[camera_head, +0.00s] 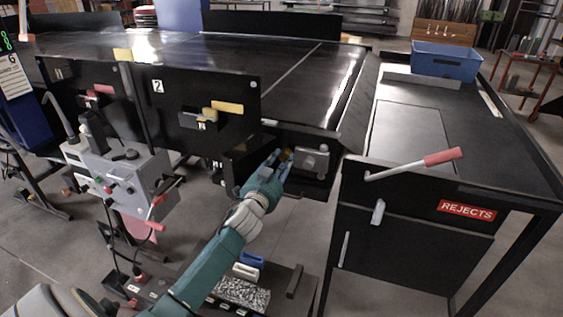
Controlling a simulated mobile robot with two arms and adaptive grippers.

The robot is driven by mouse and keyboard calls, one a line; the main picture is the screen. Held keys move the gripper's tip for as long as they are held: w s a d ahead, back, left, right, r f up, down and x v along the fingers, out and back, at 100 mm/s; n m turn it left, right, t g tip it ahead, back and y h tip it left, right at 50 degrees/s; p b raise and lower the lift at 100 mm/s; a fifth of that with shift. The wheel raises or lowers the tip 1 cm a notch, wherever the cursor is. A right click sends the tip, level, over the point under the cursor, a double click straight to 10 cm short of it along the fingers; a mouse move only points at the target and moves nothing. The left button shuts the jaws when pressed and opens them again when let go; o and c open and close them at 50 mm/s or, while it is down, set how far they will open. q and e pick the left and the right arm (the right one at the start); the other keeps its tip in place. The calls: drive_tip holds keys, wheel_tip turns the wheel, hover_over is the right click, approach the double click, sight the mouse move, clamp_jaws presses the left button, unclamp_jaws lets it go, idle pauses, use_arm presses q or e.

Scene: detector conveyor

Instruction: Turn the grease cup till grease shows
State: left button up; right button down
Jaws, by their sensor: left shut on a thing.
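The grease cup (287,154) is a small brass-coloured piece on the black end of the conveyor, beside a grey bearing block (313,159). My left gripper (281,160) reaches up from below and is shut on it. The blue fingers hide much of the cup. It is too small to tell whether any grease shows. My right gripper is not in view.
The black conveyor bed (300,75) lies above and behind the cup. The rejects table (460,120) stands to the right, with a red-handled lever (442,157) and a blue bin (444,62). A grey control box (118,175) stands left. A low black tray (285,285) lies below.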

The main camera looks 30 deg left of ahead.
use_arm(q)
drive_tip(key=o, duration=1)
drive_tip(key=shift+w+r, duration=0.1)
drive_tip(key=shift+r, duration=0.5)
drive_tip(key=shift+o, duration=0.6)
drive_tip(key=shift+d+f, duration=0.2)
drive_tip(key=shift+f, duration=0.15)
drive_tip(key=v, duration=1.2)
